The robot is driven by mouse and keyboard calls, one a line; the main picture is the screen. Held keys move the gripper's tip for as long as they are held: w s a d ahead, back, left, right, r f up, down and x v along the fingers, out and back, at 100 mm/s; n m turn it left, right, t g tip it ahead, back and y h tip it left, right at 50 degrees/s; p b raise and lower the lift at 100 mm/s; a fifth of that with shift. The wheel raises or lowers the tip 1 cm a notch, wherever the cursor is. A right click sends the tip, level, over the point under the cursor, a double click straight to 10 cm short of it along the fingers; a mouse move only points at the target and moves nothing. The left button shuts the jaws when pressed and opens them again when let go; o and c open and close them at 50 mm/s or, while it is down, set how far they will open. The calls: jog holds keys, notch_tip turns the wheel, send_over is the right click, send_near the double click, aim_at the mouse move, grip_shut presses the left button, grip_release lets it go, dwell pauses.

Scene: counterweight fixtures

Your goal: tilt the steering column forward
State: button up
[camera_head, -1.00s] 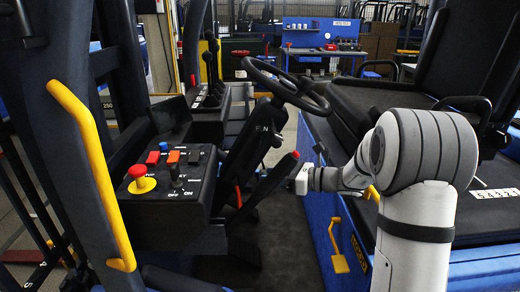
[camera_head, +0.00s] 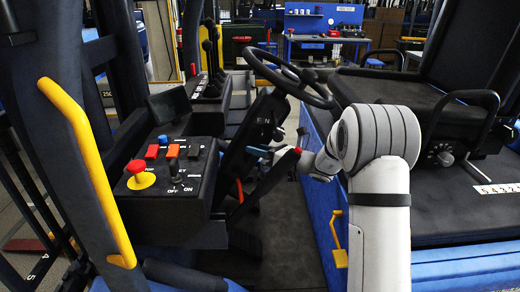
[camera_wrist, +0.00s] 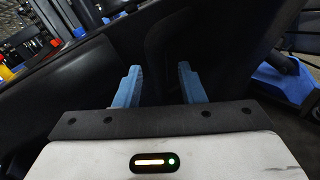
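The black steering column (camera_head: 243,143) leans up and to the right from the floor, and the round black steering wheel (camera_head: 290,78) tops it. A lever with a red tip (camera_head: 297,151) rises beside the column on the right. My gripper (camera_head: 268,152) is at the column's right side, below the wheel and close to the lever tip. In the wrist view, the two blue fingers of my gripper (camera_wrist: 160,78) stand apart, with a dark shape between or behind them. I cannot tell whether the fingers touch it.
A control box (camera_head: 200,172) with a red mushroom button (camera_head: 136,167) and switches stands left of the column. A yellow grab handle (camera_head: 88,165) is at the far left.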

jog(key=shift+c, duration=0.5)
grip_shut()
